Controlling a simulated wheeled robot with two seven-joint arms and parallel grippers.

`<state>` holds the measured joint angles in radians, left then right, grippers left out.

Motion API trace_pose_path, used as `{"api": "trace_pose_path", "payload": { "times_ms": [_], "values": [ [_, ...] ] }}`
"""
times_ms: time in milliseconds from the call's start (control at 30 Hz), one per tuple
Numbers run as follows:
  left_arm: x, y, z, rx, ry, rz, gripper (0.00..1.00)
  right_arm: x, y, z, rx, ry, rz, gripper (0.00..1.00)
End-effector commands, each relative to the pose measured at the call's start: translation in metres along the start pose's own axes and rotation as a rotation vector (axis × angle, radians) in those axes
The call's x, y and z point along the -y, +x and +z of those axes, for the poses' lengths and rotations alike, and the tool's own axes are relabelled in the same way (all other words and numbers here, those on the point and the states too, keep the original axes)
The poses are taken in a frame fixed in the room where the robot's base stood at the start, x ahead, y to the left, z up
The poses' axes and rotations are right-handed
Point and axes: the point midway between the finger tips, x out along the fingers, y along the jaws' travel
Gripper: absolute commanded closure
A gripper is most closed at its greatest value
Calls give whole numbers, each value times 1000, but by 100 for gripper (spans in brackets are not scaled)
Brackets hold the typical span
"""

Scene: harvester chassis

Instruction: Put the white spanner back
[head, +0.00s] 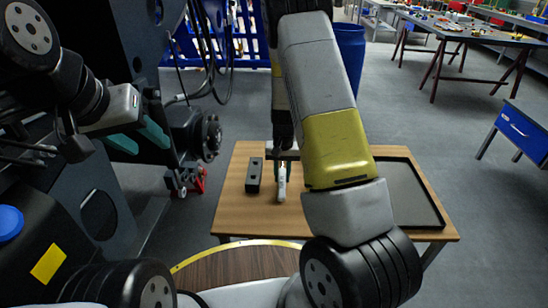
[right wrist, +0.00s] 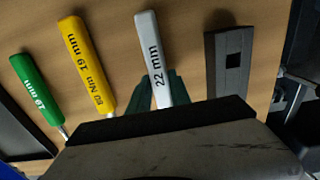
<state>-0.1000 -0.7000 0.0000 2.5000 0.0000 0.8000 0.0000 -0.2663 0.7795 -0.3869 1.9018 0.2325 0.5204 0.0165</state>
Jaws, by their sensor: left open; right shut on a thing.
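The white spanner (head: 282,188) is at the small wooden table, under my right forearm. Its white handle marked "22 mm" (right wrist: 154,62) shows in the right wrist view between the teal fingers of my right gripper (right wrist: 160,92), which is shut on it. I cannot tell whether the handle touches the tabletop. The spanner's far end is hidden by the gripper body. In the head view my right gripper (head: 283,163) is mostly covered by my arm. My left gripper (head: 140,139) is open and empty, at the left beside the dark machine.
A dark block with a square hole (right wrist: 232,42) lies beside the spanner, also in the head view (head: 254,175). Yellow (right wrist: 86,62) and green (right wrist: 35,85) handled tools lie on the other side. A black tray (head: 408,195) fills the table's right side. A wheel hub (head: 207,137) stands left.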

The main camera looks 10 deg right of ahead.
Motion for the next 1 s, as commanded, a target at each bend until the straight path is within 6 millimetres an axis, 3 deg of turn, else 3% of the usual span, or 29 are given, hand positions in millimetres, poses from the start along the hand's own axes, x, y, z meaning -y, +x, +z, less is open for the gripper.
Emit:
{"api": "trace_pose_path", "payload": {
  "times_ms": [233,267,367,400,733,1000],
  "values": [
    [0,0,0,0,0,0,54,0,0,0,-1,0,0,100],
    [0,0,0,0,0,0,54,0,0,0,-1,0,0,72],
    [0,0,0,0,0,0,54,0,0,0,-1,0,0,52],
    [0,0,0,0,0,0,54,0,0,0,-1,0,0,50],
    [0,0,0,0,0,0,54,0,-4,0,-2,0,0,50],
    [0,0,0,0,0,0,54,1,-46,-1,-5,-2,-2,50]
  ]
}}
